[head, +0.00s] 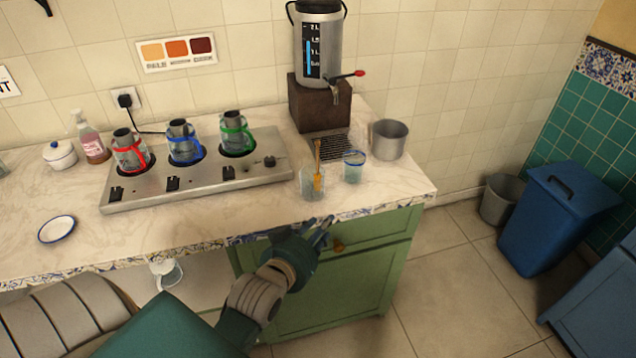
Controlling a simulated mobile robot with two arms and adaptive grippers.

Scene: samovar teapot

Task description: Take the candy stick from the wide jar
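An orange-yellow candy stick (317,160) stands nearly upright in a clear glass jar (306,186) near the front edge of the marble counter. The stick's upper half rises above the jar's rim. My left gripper (318,226) is in front of the counter edge, just below and in front of the jar in the picture. Its dark fingers look slightly apart and hold nothing; they do not touch the jar or the stick. My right gripper is out of view.
A blue-rimmed glass (353,167) stands right of the jar, and a grey metal pot (389,139) beyond it. A samovar (319,45) on a brown block is behind, above a drip grate (332,146). A burner plate (185,185) with several pots fills the left.

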